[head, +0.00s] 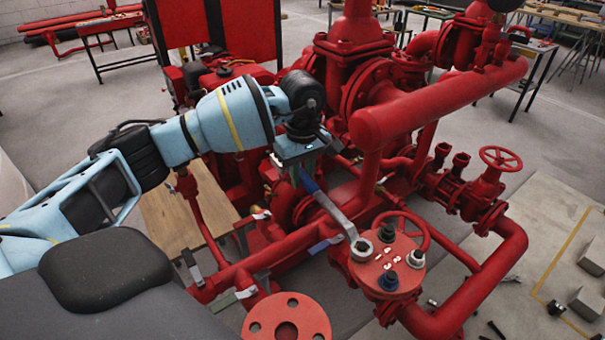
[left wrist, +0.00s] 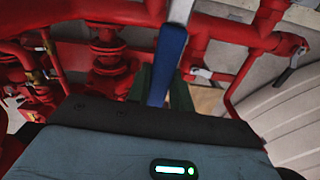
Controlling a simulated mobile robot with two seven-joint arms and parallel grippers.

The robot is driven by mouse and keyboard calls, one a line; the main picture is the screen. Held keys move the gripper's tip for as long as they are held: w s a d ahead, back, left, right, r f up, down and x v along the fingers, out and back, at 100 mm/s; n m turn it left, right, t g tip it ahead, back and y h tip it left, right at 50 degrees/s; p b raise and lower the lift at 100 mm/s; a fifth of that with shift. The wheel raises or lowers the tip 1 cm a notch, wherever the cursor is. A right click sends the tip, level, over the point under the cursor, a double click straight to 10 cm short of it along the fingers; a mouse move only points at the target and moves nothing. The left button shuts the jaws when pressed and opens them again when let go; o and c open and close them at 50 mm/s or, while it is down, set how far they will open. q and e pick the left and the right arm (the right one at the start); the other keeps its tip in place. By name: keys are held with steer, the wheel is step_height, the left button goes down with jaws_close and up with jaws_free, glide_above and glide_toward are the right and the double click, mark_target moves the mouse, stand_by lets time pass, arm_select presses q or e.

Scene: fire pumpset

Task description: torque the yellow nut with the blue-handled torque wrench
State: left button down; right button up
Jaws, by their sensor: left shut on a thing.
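My left gripper (head: 300,165) is shut on the blue handle (head: 309,182) of the torque wrench. The handle also shows in the left wrist view (left wrist: 166,62), between the dark green fingers. The wrench's grey shaft (head: 335,213) slopes down to the right. Its ring end (head: 361,247) is at the left bolt position of the round red flange cover (head: 372,267). No separate yellow nut shows clearly; the ring covers that spot, and I cannot tell how fully it is seated. My right gripper is not in view.
Other dark nuts (head: 388,232) stand on the cover. A thick red pipe (head: 440,100) runs above and right of the wrench. A red handwheel (head: 501,159) and valve stand at right. A flat red flange (head: 287,318) is in front.

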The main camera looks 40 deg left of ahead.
arm_select(q)
steer(key=shift+r+p, duration=1)
steer(key=shift+r, duration=1.65)
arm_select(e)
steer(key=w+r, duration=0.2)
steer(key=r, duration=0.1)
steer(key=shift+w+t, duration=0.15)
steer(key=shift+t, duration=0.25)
arm_select(q)
steer(key=shift+f, duration=0.1)
